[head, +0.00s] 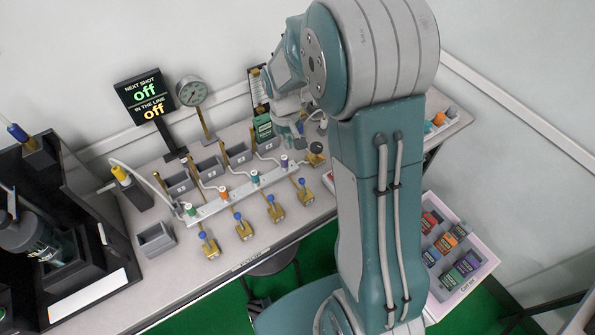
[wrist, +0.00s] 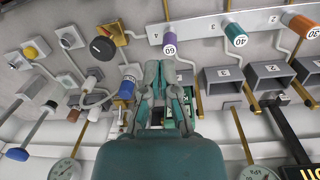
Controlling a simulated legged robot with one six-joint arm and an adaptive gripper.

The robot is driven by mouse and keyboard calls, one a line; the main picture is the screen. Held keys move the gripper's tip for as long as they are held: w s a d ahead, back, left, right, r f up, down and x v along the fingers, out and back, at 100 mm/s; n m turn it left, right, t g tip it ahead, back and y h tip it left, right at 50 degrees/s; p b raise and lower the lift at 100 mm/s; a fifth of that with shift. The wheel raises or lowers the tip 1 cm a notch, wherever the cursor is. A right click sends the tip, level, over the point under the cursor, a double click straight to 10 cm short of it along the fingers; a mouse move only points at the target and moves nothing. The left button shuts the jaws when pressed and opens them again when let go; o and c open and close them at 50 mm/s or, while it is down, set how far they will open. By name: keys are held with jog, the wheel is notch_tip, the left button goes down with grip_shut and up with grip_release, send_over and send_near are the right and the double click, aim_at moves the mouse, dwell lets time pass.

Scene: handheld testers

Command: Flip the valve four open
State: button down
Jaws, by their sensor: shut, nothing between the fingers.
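Several brass valves with blue handles stand in a row along the front of the bench in the head view. The rightmost one (head: 302,190) is nearest my arm. I cannot read a number on any of them. Behind them runs a pale rail (head: 237,196) with green, orange, teal and purple caps. The wrist view shows the purple cap marked 60 (wrist: 169,43) just beyond my fingertips, apart from them as far as I can tell. My gripper (wrist: 163,66) is shut and empty, above the back of the bench. In the head view, my arm partly hides it.
Open grey bins (wrist: 222,82) stand behind the rail. A black round knob (wrist: 103,48) and a blue-capped fitting (wrist: 127,87) lie left of my gripper in the wrist view. The sign (head: 147,97) reads off twice. A gauge (head: 192,91) stands beside it.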

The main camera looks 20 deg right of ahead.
aim_at(303, 186)
jog(key=f, duration=1)
jog(key=shift+s+d+f, duration=0.1)
jog(key=shift+s+d, duration=0.15)
jog(key=shift+d, duration=0.05)
jog(key=shift+s+r, duration=0.3)
jog(key=shift+s, duration=0.3)
jog(key=shift+s+r, duration=0.25)
jog(key=shift+s, duration=0.35)
jog(key=shift+s+r, duration=0.3)
jog(key=shift+s, duration=0.3)
